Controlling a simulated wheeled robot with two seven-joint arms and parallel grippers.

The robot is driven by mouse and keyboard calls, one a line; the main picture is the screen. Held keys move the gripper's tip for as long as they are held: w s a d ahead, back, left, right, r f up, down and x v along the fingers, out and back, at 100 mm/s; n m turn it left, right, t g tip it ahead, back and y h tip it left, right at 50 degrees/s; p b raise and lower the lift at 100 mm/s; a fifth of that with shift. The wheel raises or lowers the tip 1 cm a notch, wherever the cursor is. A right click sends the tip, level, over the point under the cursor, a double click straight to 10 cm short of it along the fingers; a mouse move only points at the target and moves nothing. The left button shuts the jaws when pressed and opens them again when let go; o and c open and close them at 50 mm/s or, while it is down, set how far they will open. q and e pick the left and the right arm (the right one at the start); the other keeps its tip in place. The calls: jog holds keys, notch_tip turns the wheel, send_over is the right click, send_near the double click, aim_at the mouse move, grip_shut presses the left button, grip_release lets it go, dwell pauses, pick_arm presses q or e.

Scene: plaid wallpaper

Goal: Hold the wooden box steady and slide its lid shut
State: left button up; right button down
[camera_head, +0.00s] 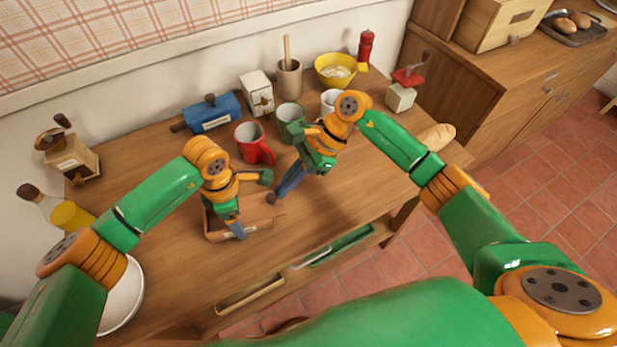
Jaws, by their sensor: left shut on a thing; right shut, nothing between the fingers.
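The wooden box (215,235) stands near the front edge of the table, left of the middle, with a pale label on its front. Its lid (262,212) shows as a flat wooden panel at the right of the box and reaches past its right end. A dark knob shows on the lid. My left gripper (238,229) comes down over the box and is shut on its front wall. My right gripper (280,196) is shut and empty, its fingertips beside the knob; whether they touch it is unclear. The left wrist hides part of the box's top.
A red mug (252,145), a green mug (290,120) and a blue box (212,113) stand behind the box. A coffee grinder (72,156) and a bottle (62,212) are at the left, with a white plate (122,295) in front. Table (345,205) to the right is mostly clear.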

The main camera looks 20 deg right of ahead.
aim_at(252, 208)
jog(key=a, duration=0.4)
pick_arm(q)
jog(key=shift+d, duration=0.1)
jog(key=o, duration=1.4)
jog(key=shift+c, duration=0.2)
pick_arm(e)
jog(key=d+f+v, duration=0.1)
jog(key=v, duration=1.2)
jog(key=shift+w+d+f, duration=0.2)
jog(key=shift+d, duration=0.3)
